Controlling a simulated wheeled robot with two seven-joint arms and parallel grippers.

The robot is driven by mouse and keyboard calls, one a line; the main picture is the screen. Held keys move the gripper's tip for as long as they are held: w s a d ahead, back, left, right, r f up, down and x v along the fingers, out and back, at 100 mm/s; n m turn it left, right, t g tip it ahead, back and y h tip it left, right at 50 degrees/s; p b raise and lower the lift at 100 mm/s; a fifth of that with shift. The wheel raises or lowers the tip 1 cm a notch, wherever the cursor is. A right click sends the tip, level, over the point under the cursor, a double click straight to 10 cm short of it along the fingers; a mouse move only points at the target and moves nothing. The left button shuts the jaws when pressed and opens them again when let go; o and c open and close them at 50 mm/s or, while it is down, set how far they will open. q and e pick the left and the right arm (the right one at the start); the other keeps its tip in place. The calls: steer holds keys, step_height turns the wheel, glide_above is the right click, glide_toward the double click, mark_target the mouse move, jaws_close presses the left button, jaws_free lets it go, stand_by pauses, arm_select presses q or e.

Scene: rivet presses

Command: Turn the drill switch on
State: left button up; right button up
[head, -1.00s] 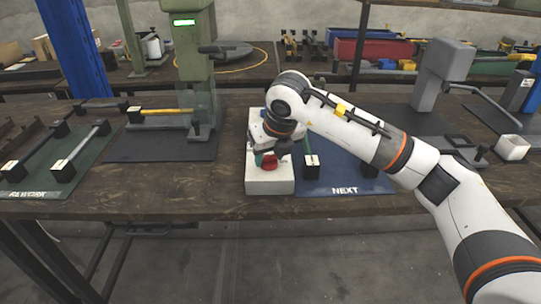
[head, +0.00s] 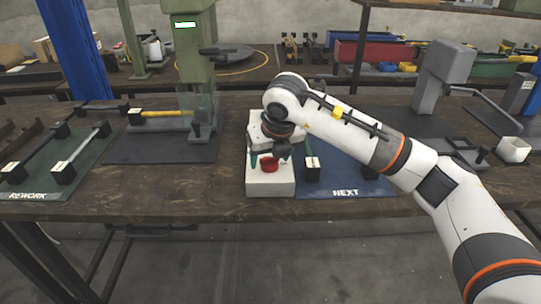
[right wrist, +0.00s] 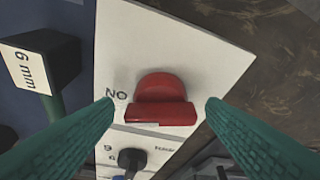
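The red switch (right wrist: 160,98) sits on the pale face of a white box, beside lettering that reads as ON upside down. It also shows in the head view (head: 269,165). My right gripper (right wrist: 160,106) is open, with one green finger on each side of the switch and a visible gap to it on both sides in the wrist view. In the head view the right gripper (head: 269,158) points down over the white box (head: 270,187). My left gripper is not in view.
A black knob (right wrist: 131,158) sits on the same white face. A black block labelled 6 mm (right wrist: 40,58) stands close by on the blue NEXT mat (head: 345,185). A green press (head: 193,60) stands behind left. The bench front left of the box is clear.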

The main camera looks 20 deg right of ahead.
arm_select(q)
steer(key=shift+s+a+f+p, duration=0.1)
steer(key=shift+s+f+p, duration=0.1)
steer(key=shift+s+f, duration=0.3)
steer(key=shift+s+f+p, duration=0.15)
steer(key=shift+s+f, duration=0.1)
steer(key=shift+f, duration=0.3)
arm_select(e)
steer(key=v, duration=1.2)
